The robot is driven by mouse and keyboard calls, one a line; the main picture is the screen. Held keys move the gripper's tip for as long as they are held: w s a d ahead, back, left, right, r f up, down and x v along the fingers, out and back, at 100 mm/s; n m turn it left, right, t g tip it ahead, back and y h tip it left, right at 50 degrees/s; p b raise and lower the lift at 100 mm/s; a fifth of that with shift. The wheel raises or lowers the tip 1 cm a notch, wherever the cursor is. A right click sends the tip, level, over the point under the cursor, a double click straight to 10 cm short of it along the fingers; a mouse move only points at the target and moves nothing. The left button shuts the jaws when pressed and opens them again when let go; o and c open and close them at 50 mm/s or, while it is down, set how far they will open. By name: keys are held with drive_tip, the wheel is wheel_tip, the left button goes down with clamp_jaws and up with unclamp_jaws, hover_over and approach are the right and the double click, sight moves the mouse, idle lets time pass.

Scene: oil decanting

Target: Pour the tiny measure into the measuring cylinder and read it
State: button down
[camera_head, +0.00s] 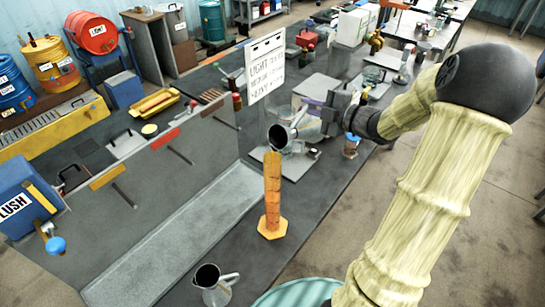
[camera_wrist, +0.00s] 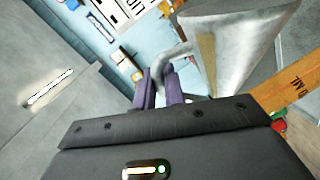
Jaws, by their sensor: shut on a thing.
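My gripper (camera_head: 334,112) is shut on the handle of a grey metal measure (camera_head: 307,130). The measure is tipped over, with its dark mouth facing left, close to the top of the measuring cylinder. In the wrist view, my purple fingers (camera_wrist: 158,88) close on the handle, and the measure's body (camera_wrist: 232,55) fills the upper right. The orange measuring cylinder (camera_head: 272,195) stands upright on its foot on the dark bench. Its marked side also shows in the wrist view (camera_wrist: 285,93). No stream of oil shows, and I cannot tell the level in the cylinder.
Another metal measure (camera_head: 214,287) stands at the bench's near edge. A white sign (camera_head: 265,66) stands behind the cylinder. A grey trough (camera_head: 180,235) runs along the left. A small brown-topped cup (camera_head: 351,146) stands right of the held measure. Bare bench lies around the cylinder's foot.

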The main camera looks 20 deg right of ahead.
sight(306, 106)
drive_tip(key=shift+s+a+r+n+h+b, duration=0.15)
drive_tip(key=shift+s+a+r+n+b, duration=0.1)
drive_tip(key=shift+a+r+n+b, duration=0.35)
drive_tip(key=shift+s+a+r+n+h+b, duration=0.15)
drive_tip(key=shift+s+a+r+n+b, duration=0.2)
drive_tip(key=shift+r+b, duration=0.35)
idle(6.7)
